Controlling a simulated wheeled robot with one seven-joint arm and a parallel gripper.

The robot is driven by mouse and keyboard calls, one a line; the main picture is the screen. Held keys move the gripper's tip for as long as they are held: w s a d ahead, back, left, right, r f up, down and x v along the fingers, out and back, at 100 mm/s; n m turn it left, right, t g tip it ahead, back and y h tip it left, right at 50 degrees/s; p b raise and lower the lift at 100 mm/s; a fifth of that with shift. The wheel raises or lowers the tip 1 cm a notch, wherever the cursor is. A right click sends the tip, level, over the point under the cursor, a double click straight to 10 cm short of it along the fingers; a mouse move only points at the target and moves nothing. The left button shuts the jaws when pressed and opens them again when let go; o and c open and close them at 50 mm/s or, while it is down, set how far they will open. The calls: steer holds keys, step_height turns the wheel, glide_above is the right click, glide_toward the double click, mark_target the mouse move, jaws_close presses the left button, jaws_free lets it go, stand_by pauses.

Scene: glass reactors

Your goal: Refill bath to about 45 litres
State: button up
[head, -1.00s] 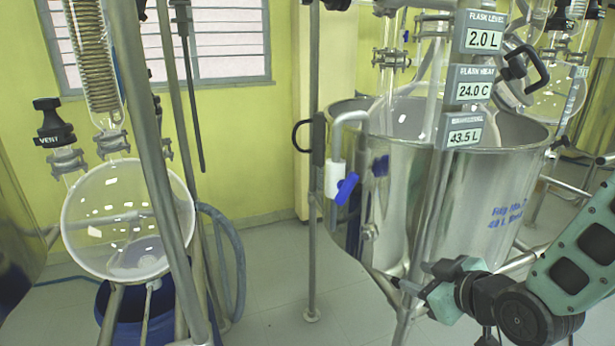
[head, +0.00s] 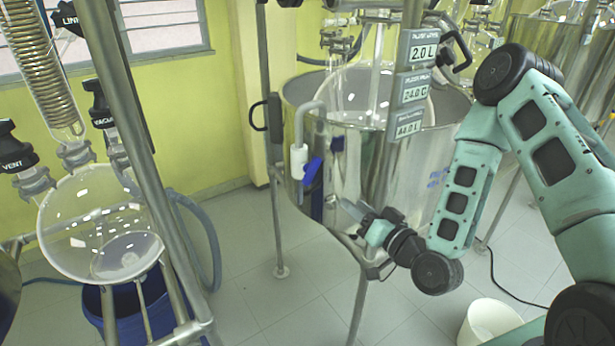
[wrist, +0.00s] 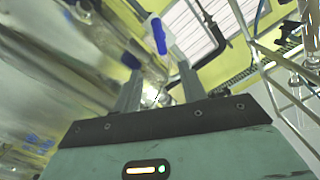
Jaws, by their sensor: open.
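The bath is a large open steel vessel (head: 380,160) on a metal stand, with a glass flask (head: 365,95) inside it. A pipe on its near left side bends down to a white tap body (head: 299,160) with a blue lever (head: 313,168). The label plates hang in front; the lowest display (head: 409,125) seems to read about 44 L, though blurred. My gripper (head: 350,210) is open and empty, below and to the right of the blue lever. In the wrist view the blue lever (wrist: 159,36) lies beyond the fingertips, apart from them.
A round glass flask (head: 100,225) stands in a metal frame at left above a blue bucket (head: 130,310). A white bucket (head: 490,322) stands on the floor at right. An upright post (head: 273,150) is left of the tap. Tiled floor between is free.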

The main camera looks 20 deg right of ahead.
mark_target(314, 173)
steer(key=p+x, duration=0.1)
steer(key=x, duration=1.4)
steer(key=shift+w, duration=0.1)
steer(key=shift+w+a+p, duration=0.2)
steer(key=shift+w+p, duration=0.15)
steer(key=shift+w, duration=0.15)
steer(key=c, duration=0.9)
